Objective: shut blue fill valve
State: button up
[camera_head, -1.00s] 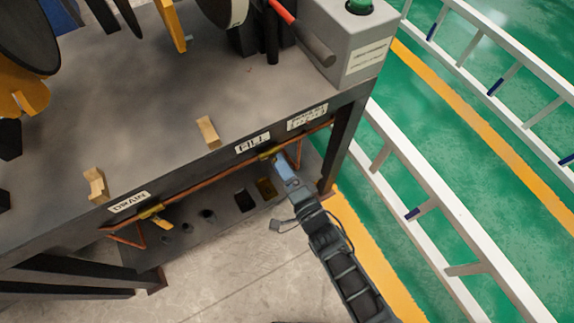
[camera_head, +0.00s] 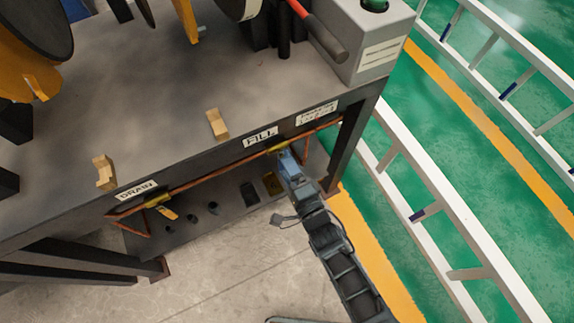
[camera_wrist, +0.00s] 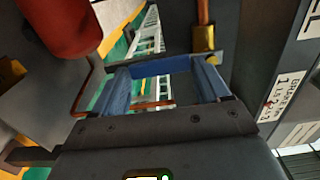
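The fill valve is a small brass body on a copper pipe under the bench edge, below the FILL label (camera_head: 260,137). In the wrist view its brass body (camera_wrist: 204,40) is at the top, right of centre. A blue bar (camera_wrist: 160,67), which looks like the valve's handle, lies across the fingertips. My gripper (camera_wrist: 163,82) has its two bluish fingers spread wide, one near each end of this bar. I cannot tell whether they touch it. In the head view my gripper (camera_head: 285,157) is at the valve and hides most of the handle.
The drain valve (camera_head: 160,207) with a yellow handle is on the same pipe to the left. The bench top (camera_head: 150,110) overhangs the pipe. A bench leg (camera_head: 347,150) and a white ladder-like rail (camera_head: 440,210) stand to the right. A lower shelf (camera_head: 225,205) is beneath.

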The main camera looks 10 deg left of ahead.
jog(key=o, duration=0.3)
jog(key=shift+o, duration=0.2)
jog(key=p+v, duration=0.1)
jog(key=v, duration=0.6)
jog(key=shift+s+d, duration=0.2)
jog(key=shift+s, duration=0.15)
jog(key=s+d+r+n+t+h+p, duration=0.1)
jog(key=s+d+r+n+h, duration=0.2)
jog(key=s+d+r, duration=0.5)
jog(key=s+d+r+n+h+p, duration=0.1)
jog(key=s+d+r+n+h, duration=0.2)
jog(key=s+d, duration=0.45)
jog(key=s+d+r+n+h, duration=0.1)
jog(key=s+d+r, duration=0.1)
jog(key=s+r, duration=0.2)
jog(key=s+d+r+n+h, duration=0.1)
jog(key=s+r, duration=0.3)
jog(key=r, duration=0.6)
jog(key=s+d+r+n+g+h, duration=0.1)
jog(key=s+d+r+n+h, duration=0.1)
jog(key=r, duration=0.6)
jog(key=shift+s+d+n+p, duration=0.5)
jog(key=shift+s+n, duration=0.2)
jog(key=shift+s, duration=0.25)
